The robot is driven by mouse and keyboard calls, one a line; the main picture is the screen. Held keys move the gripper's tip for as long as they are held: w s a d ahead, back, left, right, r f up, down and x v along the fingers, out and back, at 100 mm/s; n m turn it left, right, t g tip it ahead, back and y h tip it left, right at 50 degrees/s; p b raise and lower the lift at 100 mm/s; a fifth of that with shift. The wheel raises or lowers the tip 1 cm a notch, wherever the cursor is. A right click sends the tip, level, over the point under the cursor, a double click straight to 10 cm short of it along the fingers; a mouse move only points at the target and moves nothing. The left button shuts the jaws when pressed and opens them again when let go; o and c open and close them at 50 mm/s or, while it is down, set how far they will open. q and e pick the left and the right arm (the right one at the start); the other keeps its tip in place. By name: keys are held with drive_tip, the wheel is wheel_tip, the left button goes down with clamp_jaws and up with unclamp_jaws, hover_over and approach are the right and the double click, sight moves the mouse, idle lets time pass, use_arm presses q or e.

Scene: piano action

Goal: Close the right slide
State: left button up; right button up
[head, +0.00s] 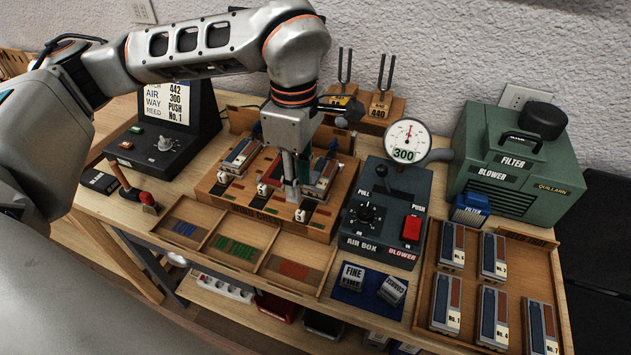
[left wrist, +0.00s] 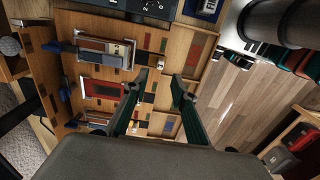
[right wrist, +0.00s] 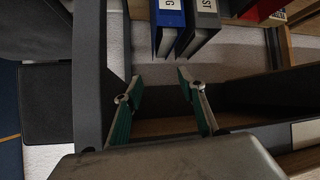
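The wooden block (head: 250,209) stands on the bench and carries several reed units. Small white-and-black tabs show along its front: a left one (head: 223,178), a middle one (head: 262,188) and a right one (head: 302,215). I take the right tab as the right slide; how far out it sits is unclear. My left gripper (head: 291,190) hangs fingers down over the right half of the block, close to the right tab. In the left wrist view its fingers (left wrist: 160,82) are apart with nothing between them. My right gripper (right wrist: 160,80) is open and empty, away from the block.
The air box (head: 385,215) with knob, lever and red switch stands right of the block. A wooden sorting tray (head: 235,245) lies in front. A tray of reed units (head: 470,285) and the green blower (head: 515,165) are farther right. Tuning forks (head: 380,100) stand behind.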

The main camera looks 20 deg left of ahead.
sight(300, 211)
use_arm(q)
wheel_tip(300, 211, down, 8)
drive_tip(key=shift+s+r, duration=0.1)
drive_tip(key=shift+r, duration=0.1)
idle(0.3)
clamp_jaws()
